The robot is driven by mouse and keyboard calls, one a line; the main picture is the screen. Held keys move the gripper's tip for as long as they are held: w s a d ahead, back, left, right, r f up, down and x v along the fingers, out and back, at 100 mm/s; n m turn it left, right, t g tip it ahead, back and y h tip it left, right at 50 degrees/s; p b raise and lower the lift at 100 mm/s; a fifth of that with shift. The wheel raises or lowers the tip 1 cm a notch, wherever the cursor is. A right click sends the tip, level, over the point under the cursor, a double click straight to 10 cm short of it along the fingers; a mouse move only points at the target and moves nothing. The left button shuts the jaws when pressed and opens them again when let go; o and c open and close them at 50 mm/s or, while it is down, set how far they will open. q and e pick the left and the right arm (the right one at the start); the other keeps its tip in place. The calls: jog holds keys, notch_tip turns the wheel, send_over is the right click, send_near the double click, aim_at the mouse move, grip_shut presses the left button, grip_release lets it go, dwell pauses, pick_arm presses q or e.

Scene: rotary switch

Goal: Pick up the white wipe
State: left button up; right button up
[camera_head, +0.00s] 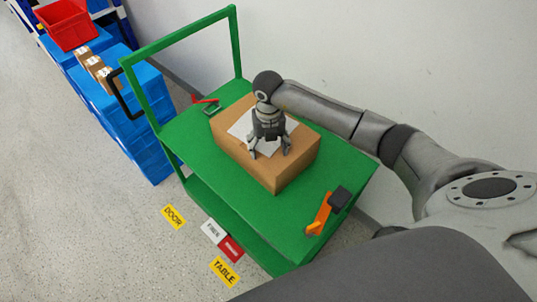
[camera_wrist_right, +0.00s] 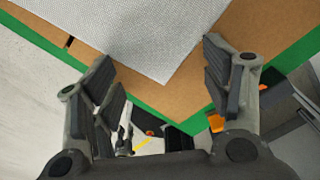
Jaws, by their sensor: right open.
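The white wipe (camera_head: 241,126) lies flat on top of a brown cardboard box (camera_head: 284,170), partly hidden by my right gripper. My right gripper (camera_head: 270,155) points down over the box and the wipe, with its fingers spread and empty. In the right wrist view the wipe (camera_wrist_right: 150,30) fills the upper middle, its corner pointing down between the two open fingers of the gripper (camera_wrist_right: 165,95). The fingers appear beside the corner, not closed on it. I cannot tell their exact height above the box. My left gripper is not in view.
The box stands on a green cart (camera_head: 240,205) with a tall handle frame. An orange tool (camera_head: 319,215) lies at the cart's near right, and a red-handled tool (camera_head: 205,101) at its far left. Blue crates (camera_head: 130,120) stand left of the cart. A wall rises behind.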

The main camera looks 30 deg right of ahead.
jog(key=shift+f, duration=0.1)
dwell(0.3)
jog(key=shift+f, duration=0.2)
jog(key=shift+s+a+f, duration=0.15)
jog(key=shift+s, duration=0.15)
grip_shut()
dwell(0.5)
notch_tip(320, 180, up, 12)
jog(key=p, duration=0.8)
jog(key=shift+w+p, duration=0.3)
notch_tip(320, 180, up, 9)
jog(key=p, duration=0.6)
jog(key=shift+r, duration=0.2)
